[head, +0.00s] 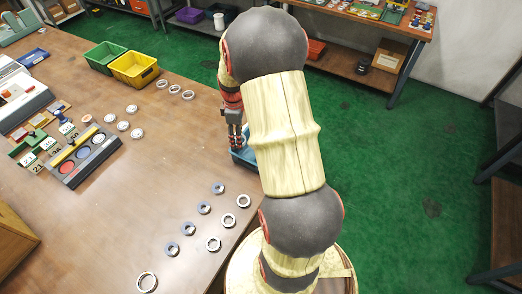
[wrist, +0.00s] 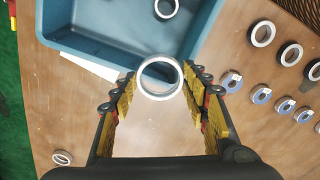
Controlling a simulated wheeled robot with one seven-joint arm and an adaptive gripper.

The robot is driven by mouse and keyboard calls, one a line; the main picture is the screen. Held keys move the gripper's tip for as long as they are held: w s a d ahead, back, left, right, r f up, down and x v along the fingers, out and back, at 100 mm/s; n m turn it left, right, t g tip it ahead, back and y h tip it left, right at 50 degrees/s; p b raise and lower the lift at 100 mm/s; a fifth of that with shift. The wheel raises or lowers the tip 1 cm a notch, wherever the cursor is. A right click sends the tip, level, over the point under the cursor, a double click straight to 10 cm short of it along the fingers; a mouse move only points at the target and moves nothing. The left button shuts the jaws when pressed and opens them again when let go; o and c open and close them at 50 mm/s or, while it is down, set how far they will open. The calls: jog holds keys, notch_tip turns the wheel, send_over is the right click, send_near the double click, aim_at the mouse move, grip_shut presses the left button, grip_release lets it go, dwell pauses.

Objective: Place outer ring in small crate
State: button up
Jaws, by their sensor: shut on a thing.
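My gripper (wrist: 160,84) is shut on a silver outer ring (wrist: 160,97), held between its fingertips. The ring is at the near rim of the blue crate (wrist: 85,45) in the wrist view and overlaps that rim; I cannot tell how high above it. Another silver ring (wrist: 166,17) lies inside the crate. In the head view my gripper (head: 235,135) points down over the blue crate (head: 242,159), which is partly hidden by my arm. The held ring cannot be made out there.
Several rings (head: 243,200) lie in rows on the wooden table (head: 130,195) near its front right. More rings (head: 188,95) lie farther back. A yellow bin (head: 134,68) and a green bin (head: 104,57) stand at the far edge. A tray with coloured discs (head: 85,158) sits left.

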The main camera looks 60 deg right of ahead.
jog(key=shift+s+d+r+n, duration=0.15)
jog(key=shift+s+d+n, duration=0.15)
jog(key=shift+s+d, duration=0.75)
jog(key=f+b, duration=0.1)
jog(key=f, duration=0.2)
jog(key=f+b, duration=0.1)
jog(key=f, duration=0.6)
jog(key=shift+s+d+b, duration=0.1)
jog(key=shift+d+b, duration=0.15)
jog(key=shift+b, duration=0.15)
jog(key=shift+f, duration=0.1)
jog(key=o, duration=0.9)
